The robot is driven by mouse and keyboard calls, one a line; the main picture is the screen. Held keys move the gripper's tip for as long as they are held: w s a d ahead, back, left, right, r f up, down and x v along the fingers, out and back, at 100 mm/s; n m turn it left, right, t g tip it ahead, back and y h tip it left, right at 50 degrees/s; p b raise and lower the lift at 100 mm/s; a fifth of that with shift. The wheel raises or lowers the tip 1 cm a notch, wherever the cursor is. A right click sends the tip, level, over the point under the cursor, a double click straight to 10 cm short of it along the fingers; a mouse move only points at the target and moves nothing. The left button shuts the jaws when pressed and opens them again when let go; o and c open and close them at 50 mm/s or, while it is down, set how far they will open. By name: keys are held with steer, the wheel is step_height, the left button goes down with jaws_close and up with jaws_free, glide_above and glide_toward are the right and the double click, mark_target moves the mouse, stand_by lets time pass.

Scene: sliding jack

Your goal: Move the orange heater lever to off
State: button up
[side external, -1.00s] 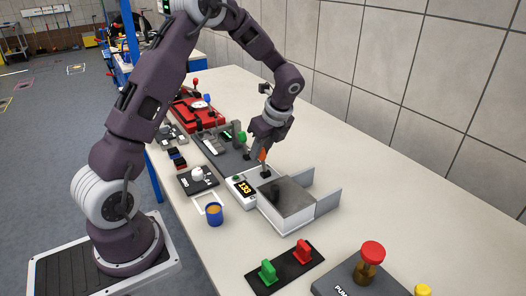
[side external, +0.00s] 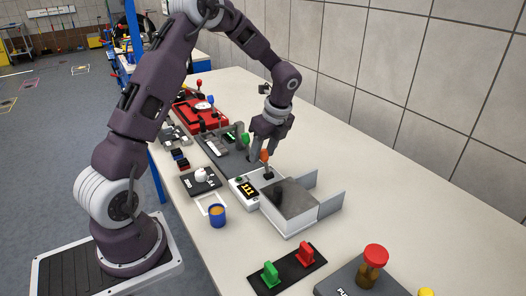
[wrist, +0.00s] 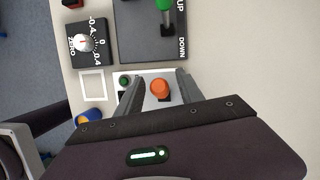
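The heater lever has an orange knob (side external: 264,155) on a dark stem and stands on the white heater unit (side external: 243,190), whose display appears to read 111. In the wrist view the orange knob (wrist: 160,88) shows between my two fingers, with a gap on each side. My gripper (side external: 262,153) points down just behind the knob in the side view; its fingers are apart and hold nothing. It also shows open in the wrist view (wrist: 158,85). Any off marking is not readable, and my gripper hides part of the unit in the wrist view.
A green-handled lever (side external: 245,138) on a dark panel stands close behind. A blue cup (side external: 217,216), a zero dial (side external: 201,176) and a black strip with green and red switches (side external: 287,270) are nearby.

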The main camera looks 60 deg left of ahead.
steer(key=v, duration=0.6)
steer(key=shift+r, duration=0.1)
steer(key=s+d+r+n+t, duration=0.3)
steer(key=s+d+r+n, duration=0.3)
steer(key=s+d+r, duration=0.4)
steer(key=s+d+n+t+h, duration=0.1)
steer(key=s+d+n, duration=0.3)
steer(key=s, duration=0.3)
steer(key=s+d+r+n+t+h, duration=0.1)
steer(key=s+d+n+t+h, duration=0.1)
steer(key=s+d+n, duration=0.2)
steer(key=s+n, duration=0.2)
steer(key=s, duration=0.1)
steer(key=shift+r+t, duration=0.25)
steer(key=shift+t, duration=0.05)
